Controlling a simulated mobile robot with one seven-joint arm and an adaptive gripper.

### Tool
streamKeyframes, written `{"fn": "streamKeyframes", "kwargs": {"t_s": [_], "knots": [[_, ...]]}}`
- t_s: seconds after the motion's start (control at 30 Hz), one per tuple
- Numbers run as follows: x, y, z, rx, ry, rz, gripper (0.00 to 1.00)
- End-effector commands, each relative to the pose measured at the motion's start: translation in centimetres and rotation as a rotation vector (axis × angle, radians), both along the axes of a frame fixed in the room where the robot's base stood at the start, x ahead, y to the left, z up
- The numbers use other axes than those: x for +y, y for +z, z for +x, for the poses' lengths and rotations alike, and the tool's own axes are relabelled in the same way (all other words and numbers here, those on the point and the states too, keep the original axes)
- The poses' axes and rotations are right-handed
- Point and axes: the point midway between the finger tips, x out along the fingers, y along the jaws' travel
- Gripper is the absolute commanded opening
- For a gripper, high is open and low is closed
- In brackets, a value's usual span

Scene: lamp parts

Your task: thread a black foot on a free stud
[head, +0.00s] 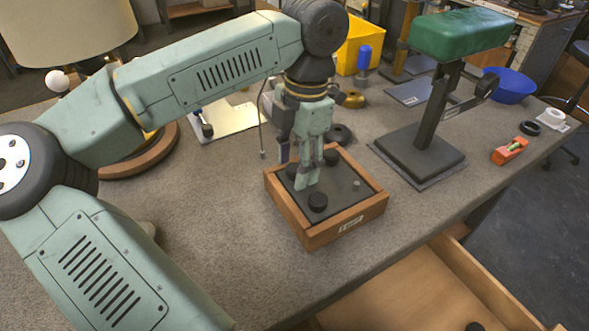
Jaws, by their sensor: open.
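A wooden base box (352,221) with a dark top panel stands on the bench. A black foot (317,202) sits on the panel near its front edge. A second black foot (331,157) shows at the panel's back corner, and a third dark round one (291,171) is at its left, partly hidden by my fingers. A small bare metal stud (357,184) stands up at the panel's right. My gripper (305,176) is open, pointing down over the panel's left part, just behind the front foot. Whether it touches anything is unclear.
A black ring (340,134) lies behind the box. A black clamp stand (422,149) with a green cushion (461,34) is to the right, with an orange tool (509,151) beyond. An open drawer (425,290) in front holds a small black piece (474,326). A lamp (68,32) stands left.

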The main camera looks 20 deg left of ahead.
Motion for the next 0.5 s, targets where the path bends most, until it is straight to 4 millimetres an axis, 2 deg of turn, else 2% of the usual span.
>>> {"fn": "streamKeyframes", "kwargs": {"t_s": [0.07,0.1,0.2,0.5], "knots": [[0.0,0.3,0.0,0.0,0.116,-0.001,0.49],[0.0,1.4,0.0,0.001,0.105,-0.002,0.49],[0.0,3.0,0.0,0.0,0.102,-0.001,0.49],[0.0,6.8,0.0,0.0,0.101,0.0,0.49]]}}
